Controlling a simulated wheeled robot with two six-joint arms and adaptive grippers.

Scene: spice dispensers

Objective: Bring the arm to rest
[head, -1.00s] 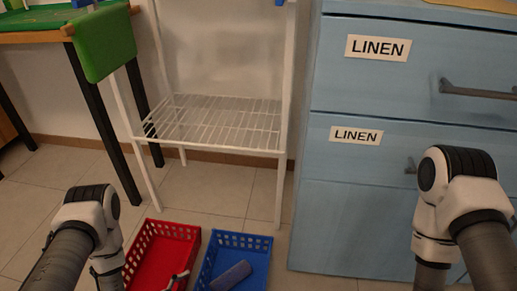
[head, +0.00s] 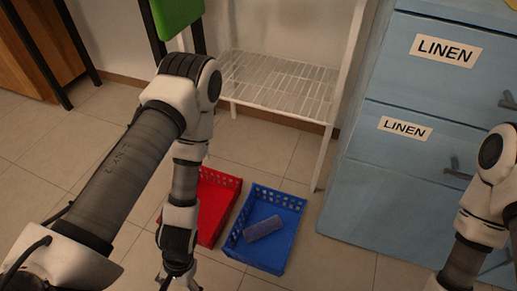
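My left arm comes in from the left and bends down at the elbow. Its gripper (head: 180,284) hangs at the bottom edge of the head view, in front of the red basket (head: 226,205). Only part of the gripper shows, cut off by the frame, and I cannot tell whether its fingers are open. My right arm shows at the right edge, but its gripper is out of view. A grey-purple block (head: 264,229) lies in the blue basket (head: 291,203), apart from my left gripper.
A white wire-shelf rack (head: 280,82) stands behind the baskets. A blue drawer cabinet (head: 385,185) with LINEN labels is at the right. A green panel (head: 177,12) hangs at the top, and a wooden cabinet (head: 25,55) stands at the far left. Tiled floor at left is clear.

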